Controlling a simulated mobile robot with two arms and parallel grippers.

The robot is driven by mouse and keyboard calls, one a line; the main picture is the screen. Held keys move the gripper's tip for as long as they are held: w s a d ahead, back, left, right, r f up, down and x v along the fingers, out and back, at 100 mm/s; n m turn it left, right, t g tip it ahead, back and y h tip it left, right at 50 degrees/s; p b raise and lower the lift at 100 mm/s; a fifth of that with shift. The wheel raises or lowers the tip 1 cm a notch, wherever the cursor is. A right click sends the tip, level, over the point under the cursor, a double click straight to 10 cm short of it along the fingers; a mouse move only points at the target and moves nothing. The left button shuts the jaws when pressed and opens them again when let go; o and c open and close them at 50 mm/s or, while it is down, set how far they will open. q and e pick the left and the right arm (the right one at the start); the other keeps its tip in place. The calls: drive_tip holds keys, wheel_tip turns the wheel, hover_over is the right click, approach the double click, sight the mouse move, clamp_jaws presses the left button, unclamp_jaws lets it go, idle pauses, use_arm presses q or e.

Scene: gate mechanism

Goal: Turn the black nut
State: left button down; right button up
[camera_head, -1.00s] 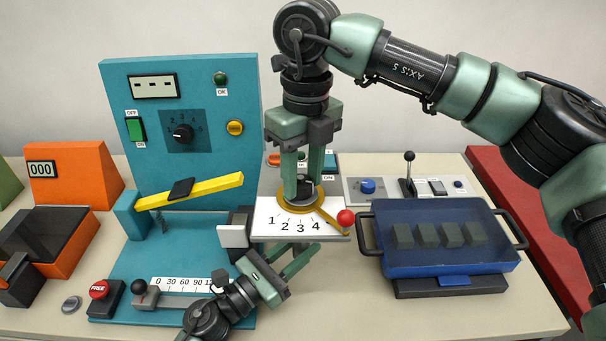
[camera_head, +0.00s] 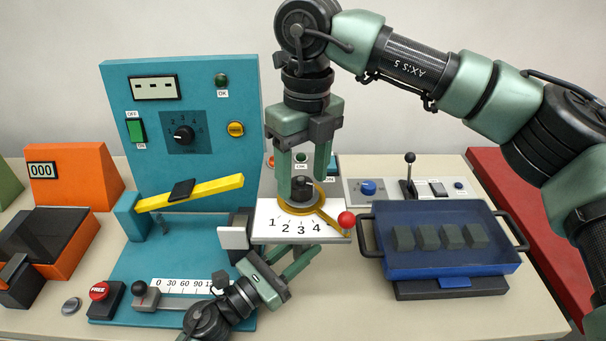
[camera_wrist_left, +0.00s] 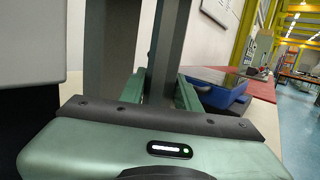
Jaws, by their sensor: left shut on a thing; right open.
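The black nut (camera_head: 302,187) stands upright in a yellow ring (camera_head: 312,206) on a white plate marked 1 to 4 (camera_head: 268,232). The ring's arm ends in a red ball (camera_head: 346,219) at the plate's right edge. My right gripper (camera_head: 303,181) points down over the nut, open, with a finger on each side and a gap at the right. My left gripper (camera_head: 299,263) is low, in front of the plate. In the left wrist view its green fingers (camera_wrist_left: 158,88) are at a grey post (camera_wrist_left: 168,45), and it is shut on it; the contact is partly hidden.
A blue tray (camera_head: 390,263) with dark blocks stands right of the plate. A teal panel (camera_head: 120,95) with a yellow bar (camera_head: 215,190) is at the left. Behind are a grey lever box (camera_head: 408,176) and small controls. The front right table (camera_head: 450,318) is clear.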

use_arm(q)
drive_tip(key=shift+f, duration=0.1)
use_arm(e)
wheel_tip(320, 180, up, 11)
drive_tip(key=shift+w+d+r, duration=0.2)
drive_tip(key=shift+w, duration=0.05)
drive_tip(key=shift+r, duration=0.1)
wheel_tip(320, 180, up, 12)
hover_over(306, 180)
drive_tip(key=shift+w+d, duration=0.2)
drive_tip(key=shift+d, duration=0.1)
idle(0.4)
use_arm(q)
drive_tip(key=c, duration=0.6)
unclamp_jaws()
drive_tip(key=b+v, duration=0.2)
drive_tip(key=v, duration=0.4)
drive_tip(key=shift+s+a, duration=0.15)
drive_tip(key=shift+b+v, duration=0.5)
drive_tip(key=shift+v, duration=0.3)
use_arm(e)
drive_tip(key=shift+f, duration=1.6)
